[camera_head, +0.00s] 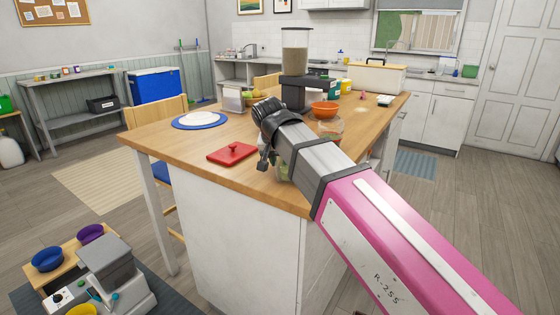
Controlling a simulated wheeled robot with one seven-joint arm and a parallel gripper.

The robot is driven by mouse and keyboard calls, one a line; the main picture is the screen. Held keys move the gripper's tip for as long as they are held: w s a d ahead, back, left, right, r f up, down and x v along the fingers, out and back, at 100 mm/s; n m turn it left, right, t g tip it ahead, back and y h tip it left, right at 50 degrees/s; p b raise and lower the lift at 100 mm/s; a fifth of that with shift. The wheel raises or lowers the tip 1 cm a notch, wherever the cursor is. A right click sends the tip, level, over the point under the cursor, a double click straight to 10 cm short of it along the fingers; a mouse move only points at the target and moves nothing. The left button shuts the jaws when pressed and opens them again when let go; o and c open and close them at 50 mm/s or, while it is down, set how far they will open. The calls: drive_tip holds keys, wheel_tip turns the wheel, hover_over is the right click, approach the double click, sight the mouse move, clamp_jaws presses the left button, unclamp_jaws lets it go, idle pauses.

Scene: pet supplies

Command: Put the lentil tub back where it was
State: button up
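My gripper (266,150) is over the wooden island top, just right of the red lid-like piece with a knob (232,153). Its dark fingers are small and seen from behind, so I cannot tell whether they are open or shut. I cannot say for sure which container is the lentil tub. A clear container (330,128) with reddish contents stands behind my arm, in front of the orange bowl. Something greenish and clear (283,173) shows just under my arm, mostly hidden. A clear bin (233,99) stands at the island's far left edge.
On the wooden island (165,146) are a tall dispenser (296,65), an orange bowl (324,109) and a white plate (201,118) on a blue mat. A chair (156,110) stands at its left. Blue (47,259) and purple (90,233) bowls sit low at the front left.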

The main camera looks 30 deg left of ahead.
drive_tip(key=v, duration=1.2)
drive_tip(key=shift+f, duration=0.1)
